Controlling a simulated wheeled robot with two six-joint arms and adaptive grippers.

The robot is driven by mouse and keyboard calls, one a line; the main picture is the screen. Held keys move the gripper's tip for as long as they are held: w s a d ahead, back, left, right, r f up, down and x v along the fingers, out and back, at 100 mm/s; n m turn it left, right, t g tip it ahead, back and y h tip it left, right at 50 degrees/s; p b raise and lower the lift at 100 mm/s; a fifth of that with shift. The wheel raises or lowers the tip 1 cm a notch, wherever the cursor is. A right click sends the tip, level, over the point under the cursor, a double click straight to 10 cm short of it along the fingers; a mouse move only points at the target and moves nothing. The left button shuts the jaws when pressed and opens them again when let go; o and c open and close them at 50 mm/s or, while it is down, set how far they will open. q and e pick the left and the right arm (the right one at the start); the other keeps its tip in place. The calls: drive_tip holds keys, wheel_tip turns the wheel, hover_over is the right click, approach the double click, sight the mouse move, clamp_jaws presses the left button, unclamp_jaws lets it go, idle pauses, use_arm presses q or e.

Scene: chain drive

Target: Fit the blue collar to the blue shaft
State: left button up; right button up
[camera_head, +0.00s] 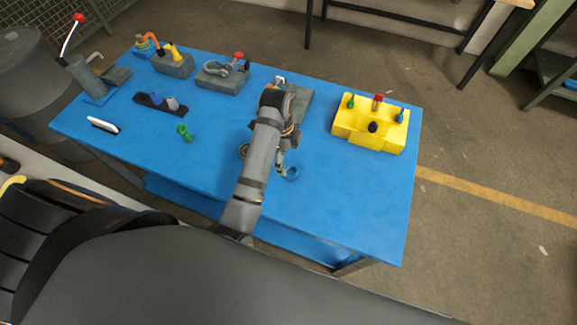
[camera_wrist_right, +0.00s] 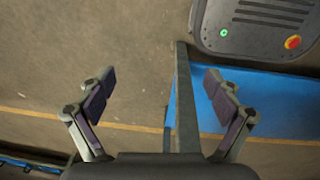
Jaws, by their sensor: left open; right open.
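A small blue ring (camera_head: 292,174), which looks like the blue collar, lies on the blue table right of the middle. My left gripper (camera_head: 281,162) is open and points down right beside the ring; whether they touch is too small to tell. The yellow block (camera_head: 365,137) at the right of the table carries a blue post (camera_head: 400,116), which looks like the blue shaft, at its right side. Green, red and black posts stand on it too. My right gripper (camera_wrist_right: 160,92) is open and empty in the right wrist view, over the floor beside the table.
A green part (camera_head: 185,132), a dark tray (camera_head: 158,103) with coloured pieces and a white-topped item (camera_head: 103,125) lie on the left half. Grey fixtures (camera_head: 222,77) line the back edge. The table's front right is clear. A dark ring lies partly hidden behind my left arm.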

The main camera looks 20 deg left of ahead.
sight(292, 174)
use_arm(q)
wheel_tip(292, 174, down, 3)
drive_tip(key=shift+r, duration=0.1)
drive_tip(key=shift+w+a+f+p, duration=0.1)
drive_tip(key=shift+w+f+p, duration=0.15)
drive_tip(key=shift+f, duration=0.2)
drive_tip(key=shift+w+a+f+p, duration=0.1)
drive_tip(key=shift+w+f+p, duration=0.1)
drive_tip(key=shift+f, duration=0.2)
drive_tip(key=shift+d+f+p, duration=0.25)
drive_tip(key=shift+f+p, duration=0.05)
drive_tip(key=shift+f, duration=0.35)
drive_tip(key=f, duration=0.3)
drive_tip(key=shift+d, duration=0.2)
drive_tip(key=c, duration=1.6)
use_arm(e)
drive_tip(key=shift+w+a+r, duration=0.2)
drive_tip(key=shift+w+r, duration=0.05)
drive_tip(key=shift+r, duration=0.3)
drive_tip(key=shift+w+a+r, duration=0.15)
drive_tip(key=shift+w+r, duration=0.1)
drive_tip(key=shift+r, duration=0.25)
